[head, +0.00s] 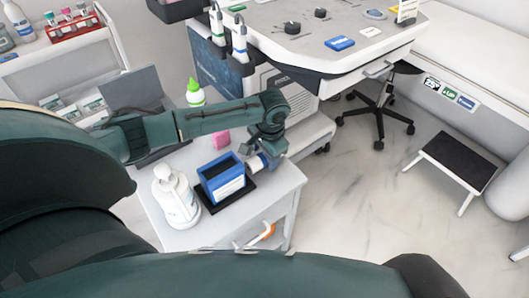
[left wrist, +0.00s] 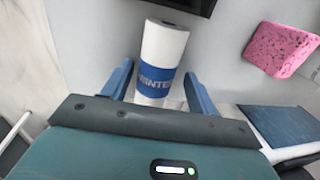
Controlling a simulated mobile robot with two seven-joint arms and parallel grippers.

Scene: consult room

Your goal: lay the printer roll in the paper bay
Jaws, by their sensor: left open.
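The printer roll (left wrist: 160,60) is white with a blue printed band. In the left wrist view it lies between the two spread fingers of my left gripper (left wrist: 157,92). In the head view the roll (head: 257,163) is partly hidden under my left gripper (head: 262,152), at the right side of the small cart top. My left gripper is open around the roll's near end; I cannot tell whether a finger touches it. An open blue box (head: 222,186), which looks like the paper bay, stands on a black base just left of the roll. My right gripper is out of view.
A white pump bottle (head: 176,197) stands left of the blue box. A pink sponge (head: 221,140) and a green-capped bottle (head: 195,93) are behind. The large console (head: 300,50) rises beyond the cart. A black-topped step stool (head: 455,163) stands on the floor at right.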

